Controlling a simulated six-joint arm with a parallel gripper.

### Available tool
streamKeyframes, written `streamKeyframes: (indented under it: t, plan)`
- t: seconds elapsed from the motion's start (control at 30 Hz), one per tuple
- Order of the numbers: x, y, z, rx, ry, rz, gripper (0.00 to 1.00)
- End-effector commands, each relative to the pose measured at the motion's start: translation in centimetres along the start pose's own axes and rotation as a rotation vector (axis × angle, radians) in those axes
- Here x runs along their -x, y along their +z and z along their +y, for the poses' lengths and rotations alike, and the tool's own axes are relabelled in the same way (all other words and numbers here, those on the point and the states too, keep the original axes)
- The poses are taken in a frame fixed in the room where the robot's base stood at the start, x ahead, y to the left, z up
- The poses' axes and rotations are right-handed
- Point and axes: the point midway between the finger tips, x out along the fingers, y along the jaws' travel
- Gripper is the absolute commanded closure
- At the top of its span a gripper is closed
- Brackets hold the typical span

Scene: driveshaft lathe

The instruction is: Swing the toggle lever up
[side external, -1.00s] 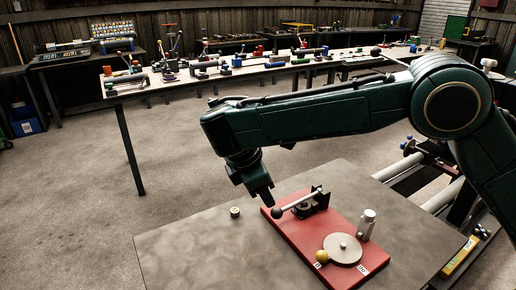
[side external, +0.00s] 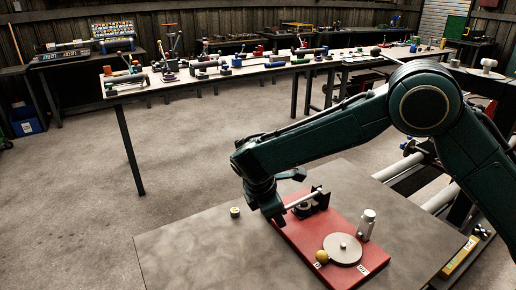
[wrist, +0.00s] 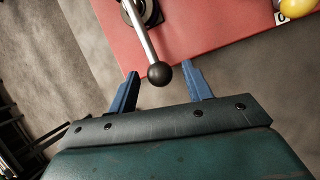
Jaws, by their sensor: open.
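The toggle lever is a silver rod (wrist: 143,38) with a black ball knob (wrist: 159,74) at its end. It is mounted on a dark bracket (side external: 317,200) on the red base plate (side external: 335,244). In the side view the lever (side external: 300,201) lies low, slanting only slightly, and its knob is hidden behind my gripper (side external: 277,218). In the wrist view my gripper (wrist: 161,88) is open. Its two blue fingers stand on either side of the knob, with gaps on both sides, and the knob lies between the fingertips.
The red plate also carries a grey disc (side external: 342,250) with a yellow ball (side external: 322,256) and an upright silver cylinder (side external: 367,225). The table's left part is otherwise clear.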

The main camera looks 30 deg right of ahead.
Motion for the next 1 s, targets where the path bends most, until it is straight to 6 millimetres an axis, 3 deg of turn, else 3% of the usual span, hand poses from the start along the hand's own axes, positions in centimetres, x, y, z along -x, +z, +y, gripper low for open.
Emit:
streamKeyframes:
  t: [0.27,0.5,0.53,1.0]
  plan:
    - [-0.09,0.01,0.00,0.000,0.000,0.000,0.50]
    - [-0.07,0.01,0.00,0.000,-0.001,0.000,0.97]
    - [-0.07,0.01,0.00,0.000,-0.001,0.000,1.00]
    - [0.57,0.40,0.19,-0.005,-0.011,0.041,1.00]
